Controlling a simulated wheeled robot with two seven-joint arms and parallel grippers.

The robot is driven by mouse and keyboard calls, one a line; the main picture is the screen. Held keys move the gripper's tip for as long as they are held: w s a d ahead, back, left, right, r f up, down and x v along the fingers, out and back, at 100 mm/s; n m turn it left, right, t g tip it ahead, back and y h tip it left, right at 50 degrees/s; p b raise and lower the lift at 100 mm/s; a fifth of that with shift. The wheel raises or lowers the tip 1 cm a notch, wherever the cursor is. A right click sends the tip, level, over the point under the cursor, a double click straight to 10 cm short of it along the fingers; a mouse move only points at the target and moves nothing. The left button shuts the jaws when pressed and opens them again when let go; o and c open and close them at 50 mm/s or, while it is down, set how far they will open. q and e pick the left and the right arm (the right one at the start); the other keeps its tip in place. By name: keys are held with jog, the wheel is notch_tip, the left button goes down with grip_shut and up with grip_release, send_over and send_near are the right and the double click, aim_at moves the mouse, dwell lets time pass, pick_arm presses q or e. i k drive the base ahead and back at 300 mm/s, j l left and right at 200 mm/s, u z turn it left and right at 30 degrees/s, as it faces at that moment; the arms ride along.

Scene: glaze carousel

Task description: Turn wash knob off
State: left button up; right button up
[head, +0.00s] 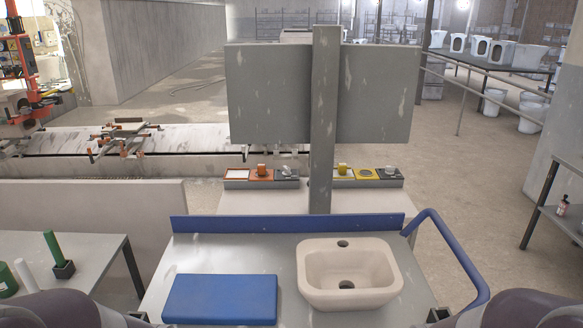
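Two low control boxes stand behind the blue back edge of my work surface, one on each side of a grey post. The left box (262,183) has a pale square, an orange knob (262,169) and a grey switch section (286,172). The right box (368,183) has a yellow knob (343,168), a yellow section with a dark round part (366,173) and a grey section with a small knob (391,171). Labels are too small to read, so I cannot tell which is the wash knob or its setting.
A grey post (324,120) with a wide grey panel (260,95) rises between the boxes. A white basin (348,272) and a blue slab (220,298) rest on the near table. A blue rail (459,250) curves along its right side. A side table (90,245) stands left.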

aim_at(287, 172)
jog(key=l+z, duration=0.4)
jog(key=i+l+z, duration=0.1)
jog(key=l+z, duration=0.35)
jog(key=i+l+z, duration=0.15)
jog(key=l+z, duration=0.25)
jog(key=i+l+z, duration=0.5)
jog(key=i+l, duration=0.65)
jog(key=i+j+u, duration=0.15)
jog(key=i+u, duration=0.75)
jog(key=i+l+u, duration=0.1)
jog(key=i+u, duration=0.5)
jog(key=i, duration=0.7)
jog(key=i+l+u, duration=0.15)
jog(key=i, duration=0.75)
jog(key=i+u, duration=0.35)
jog(key=i, duration=0.25)
jog(key=i+u, duration=0.35)
jog(key=i, duration=0.2)
jog(key=i+l+u, duration=0.35)
jog(key=i, duration=0.2)
jog(key=i+j, duration=0.05)
jog(key=j, duration=0.05)
